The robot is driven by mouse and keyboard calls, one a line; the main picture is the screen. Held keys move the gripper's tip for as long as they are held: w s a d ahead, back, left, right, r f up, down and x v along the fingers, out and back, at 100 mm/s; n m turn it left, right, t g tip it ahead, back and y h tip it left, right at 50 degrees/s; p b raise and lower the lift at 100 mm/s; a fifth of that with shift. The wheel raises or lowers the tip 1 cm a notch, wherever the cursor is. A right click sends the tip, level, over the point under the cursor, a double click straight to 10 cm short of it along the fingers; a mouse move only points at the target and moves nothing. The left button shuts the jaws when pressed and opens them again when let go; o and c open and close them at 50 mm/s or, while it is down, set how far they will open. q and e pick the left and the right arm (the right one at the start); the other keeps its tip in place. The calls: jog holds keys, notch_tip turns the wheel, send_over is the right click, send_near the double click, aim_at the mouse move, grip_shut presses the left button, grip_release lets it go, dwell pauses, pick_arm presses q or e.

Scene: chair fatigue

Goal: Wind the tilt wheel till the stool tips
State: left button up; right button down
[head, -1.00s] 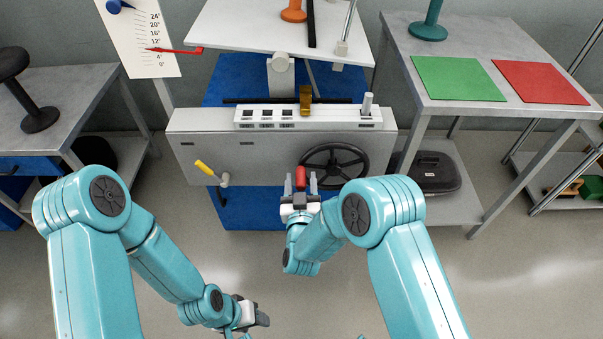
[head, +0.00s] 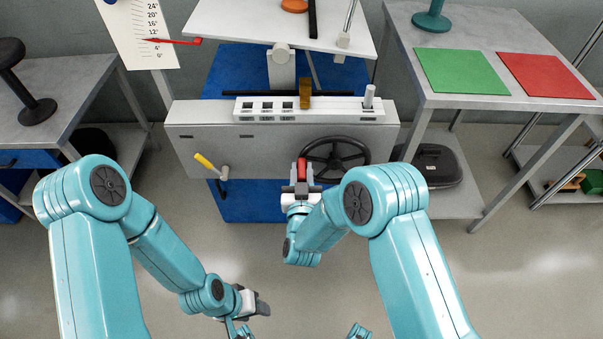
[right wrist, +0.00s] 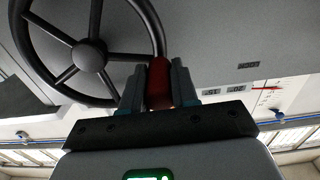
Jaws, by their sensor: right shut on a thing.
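The black tilt wheel (head: 335,160) is on the front of the grey cabinet (head: 275,155), with a red handle (head: 302,168) at its left rim. My right gripper (head: 301,188) is shut on this handle. In the right wrist view the red handle (right wrist: 159,82) is between the fingers, beside the wheel (right wrist: 88,56). An orange stool base (head: 294,5) stands on the tilted white platform (head: 240,22); the stool's upper part is out of frame. The red pointer (head: 180,41) is near the middle of the degree scale (head: 145,28), a little below 12. My left gripper (head: 255,303) hangs low, away from the cabinet.
A yellow-handled crank (head: 206,163) is left of the wheel. The right table (head: 395,55) holds a green mat (head: 460,70), a red mat (head: 545,75) and a teal stand (head: 432,20). A black stool (head: 30,95) is at left. The floor in front is clear.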

jog(key=shift+d+r+m+b, duration=0.15)
jog(key=shift+r+m+b, duration=0.15)
jog(key=shift+m, duration=0.2)
jog(key=shift+r+m, duration=0.4)
jog(key=c, duration=0.9)
grip_release()
jog(key=shift+w, duration=0.1)
jog(key=shift+o, duration=0.2)
jog(key=shift+f, duration=0.1)
